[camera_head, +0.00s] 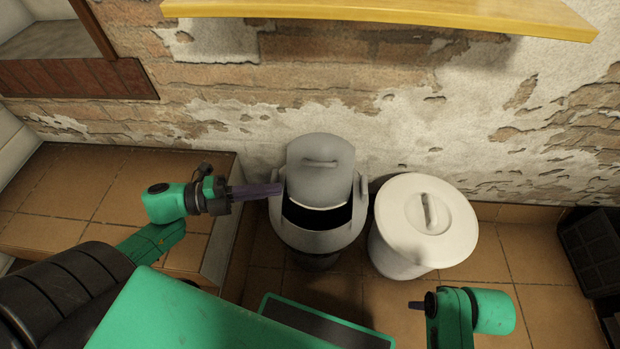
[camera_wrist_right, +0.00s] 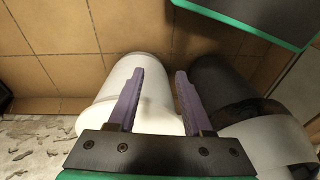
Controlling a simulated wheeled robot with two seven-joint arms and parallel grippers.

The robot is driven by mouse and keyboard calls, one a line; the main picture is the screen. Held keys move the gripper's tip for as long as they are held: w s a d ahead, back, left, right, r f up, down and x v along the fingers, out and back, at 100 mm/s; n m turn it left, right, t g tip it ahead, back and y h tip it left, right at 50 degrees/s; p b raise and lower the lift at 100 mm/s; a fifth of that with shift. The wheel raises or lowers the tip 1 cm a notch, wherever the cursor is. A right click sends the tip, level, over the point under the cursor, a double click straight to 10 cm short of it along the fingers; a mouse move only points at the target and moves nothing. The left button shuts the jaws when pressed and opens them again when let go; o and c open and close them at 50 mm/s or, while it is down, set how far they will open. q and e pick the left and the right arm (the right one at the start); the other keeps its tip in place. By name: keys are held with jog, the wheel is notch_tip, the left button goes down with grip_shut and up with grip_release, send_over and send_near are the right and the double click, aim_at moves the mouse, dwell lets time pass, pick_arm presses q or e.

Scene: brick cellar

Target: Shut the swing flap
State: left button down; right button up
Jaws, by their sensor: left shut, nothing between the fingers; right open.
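A grey bin (camera_head: 322,240) stands against the wall, with a light grey swing flap (camera_head: 320,150) in its lid. The flap is tilted up at the back, and a dark opening shows in front of it. My left gripper (camera_head: 278,189) is shut and empty, its purple fingers reaching the left side of the lid, beside the flap; I cannot tell whether they touch. The grey bin also shows at the right of the right wrist view (camera_wrist_right: 268,140). My right gripper (camera_wrist_right: 160,74) is open and empty, away from the flap; it shows at the lower right of the head view (camera_head: 415,305).
A white lidded bin (camera_head: 455,235) stands right of the grey bin. A yellow shelf (camera_head: 380,12) juts from the wall above. A tiled ledge (camera_head: 100,190) lies at left, and a dark crate (camera_head: 598,250) at far right. Tiled floor is clear between the white bin and crate.

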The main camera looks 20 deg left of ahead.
aim_at(309, 172)
pick_arm(q)
jog(key=w+d+b, duration=0.1)
jog(key=w+d, duration=0.1)
jog(key=w+d+b, duration=0.1)
jog(key=w+d, duration=0.1)
jog(key=w, duration=0.1)
jog(key=w+d+f+b, duration=0.1)
jog(key=w+d, duration=0.1)
jog(key=w, duration=0.1)
jog(key=shift+d+f, duration=0.1)
pick_arm(e)
jog(key=w+a, duration=0.1)
jog(key=w+a+t+y, duration=0.1)
jog(key=a, duration=0.1)
jog(key=a+t, duration=0.1)
jog(key=shift+w+a+f+n+y, duration=0.2)
jog(key=shift+w+a+n+y, duration=0.1)
jog(key=shift+w, duration=0.1)
jog(key=shift+d+r, duration=0.1)
